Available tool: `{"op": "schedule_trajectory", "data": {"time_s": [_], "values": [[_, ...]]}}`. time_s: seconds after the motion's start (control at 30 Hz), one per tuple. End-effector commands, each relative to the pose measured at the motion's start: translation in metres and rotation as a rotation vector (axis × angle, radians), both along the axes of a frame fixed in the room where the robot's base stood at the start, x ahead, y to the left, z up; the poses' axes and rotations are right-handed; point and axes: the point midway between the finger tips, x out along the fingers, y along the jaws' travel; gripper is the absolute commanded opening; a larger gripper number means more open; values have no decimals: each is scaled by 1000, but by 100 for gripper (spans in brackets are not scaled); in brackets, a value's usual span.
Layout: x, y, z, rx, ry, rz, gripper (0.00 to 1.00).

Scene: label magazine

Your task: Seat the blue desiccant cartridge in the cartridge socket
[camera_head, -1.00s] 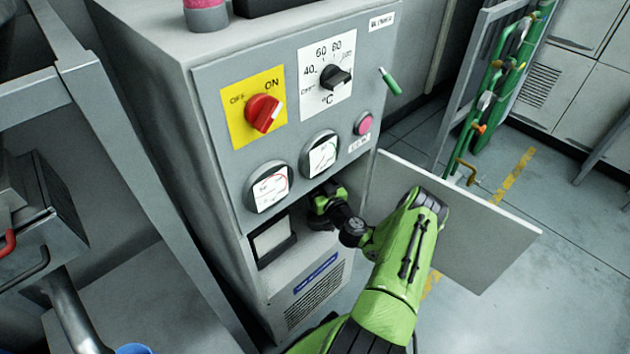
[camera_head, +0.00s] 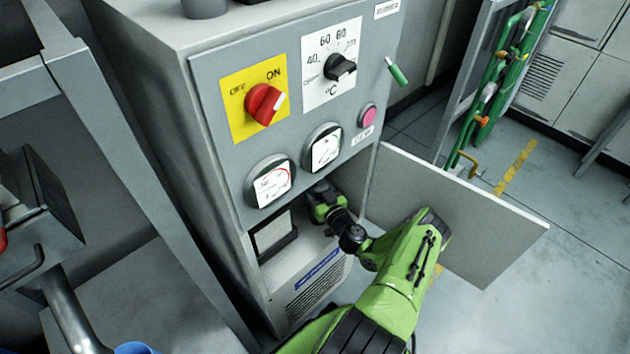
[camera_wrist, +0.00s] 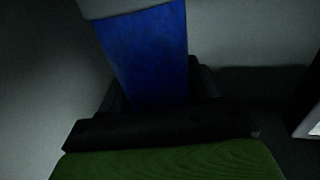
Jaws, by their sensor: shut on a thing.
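The blue desiccant cartridge (camera_wrist: 145,55) stands out in the wrist view, a tall blue block running up from between the dark fingers. My gripper (camera_wrist: 160,105) is shut on its lower part. A pale edge crosses the cartridge's far end at the top of that view. In the head view my gripper (camera_head: 322,200) reaches into the opening low in the grey cabinet, below the gauges. The cartridge is hidden there by the gripper and the cabinet front. I cannot make out the cartridge socket in either view, so I cannot tell whether the cartridge touches it.
The grey cabinet (camera_head: 225,185) carries a red switch (camera_head: 265,104), a black dial (camera_head: 340,67) and two gauges. The open door panel (camera_head: 480,225) stands close to the right of my arm.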

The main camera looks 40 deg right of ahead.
Motion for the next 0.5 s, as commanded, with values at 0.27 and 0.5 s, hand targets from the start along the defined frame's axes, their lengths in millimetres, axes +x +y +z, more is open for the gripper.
{"op": "schedule_trajectory", "data": {"time_s": [0.27,0.5], "values": [[0,0,-1,-2,-10,1,6],[0,0,-8,-7,-26,0,6]]}}
